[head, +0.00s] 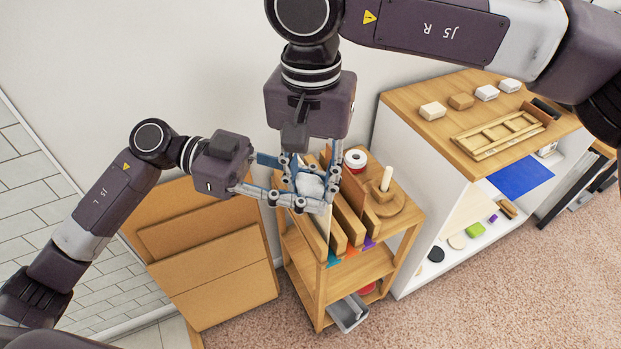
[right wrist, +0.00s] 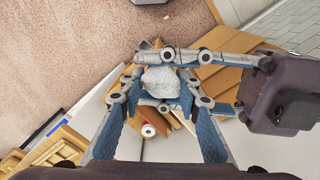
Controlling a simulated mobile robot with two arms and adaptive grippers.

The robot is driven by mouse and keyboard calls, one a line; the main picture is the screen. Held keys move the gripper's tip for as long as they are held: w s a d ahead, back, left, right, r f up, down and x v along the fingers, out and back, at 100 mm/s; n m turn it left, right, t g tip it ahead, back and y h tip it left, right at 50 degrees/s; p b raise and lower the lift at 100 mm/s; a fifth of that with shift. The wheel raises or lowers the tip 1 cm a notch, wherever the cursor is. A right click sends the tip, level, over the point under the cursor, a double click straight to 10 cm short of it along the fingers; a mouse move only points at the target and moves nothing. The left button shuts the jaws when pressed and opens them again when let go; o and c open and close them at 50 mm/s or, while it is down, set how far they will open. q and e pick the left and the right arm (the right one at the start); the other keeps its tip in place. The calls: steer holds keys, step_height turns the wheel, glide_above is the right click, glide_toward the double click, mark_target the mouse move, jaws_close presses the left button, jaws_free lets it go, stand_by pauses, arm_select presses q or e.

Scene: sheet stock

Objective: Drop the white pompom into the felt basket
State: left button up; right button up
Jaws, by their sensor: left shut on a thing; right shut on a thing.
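The white pompom (head: 309,184) is a pale, fuzzy ball held in the air above the wooden cart. My left gripper (head: 300,192) reaches it from the left and is shut on it. My right gripper (head: 312,180) comes down from above and is also shut on it. In the right wrist view the pompom (right wrist: 160,80) sits between the right gripper's fingers (right wrist: 160,92), with the left gripper's fingers (right wrist: 180,56) across it. The fingers hide part of it. I cannot pick out a felt basket for certain; a grey bin (head: 348,312) sits low at the cart.
The wooden cart (head: 399,262) below holds upright boards, a white roll (head: 355,160) and a peg stand (head: 386,180). Brown panels (head: 215,265) lean against the wall at left. A white shelf unit (head: 415,150) with a wooden top stands at right. Carpet is clear in front.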

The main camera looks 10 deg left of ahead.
arm_select(q)
steer(key=o, duration=0.8)
arm_select(e)
steer(key=shift+a, duration=0.1)
steer(key=shift+c, duration=0.6)
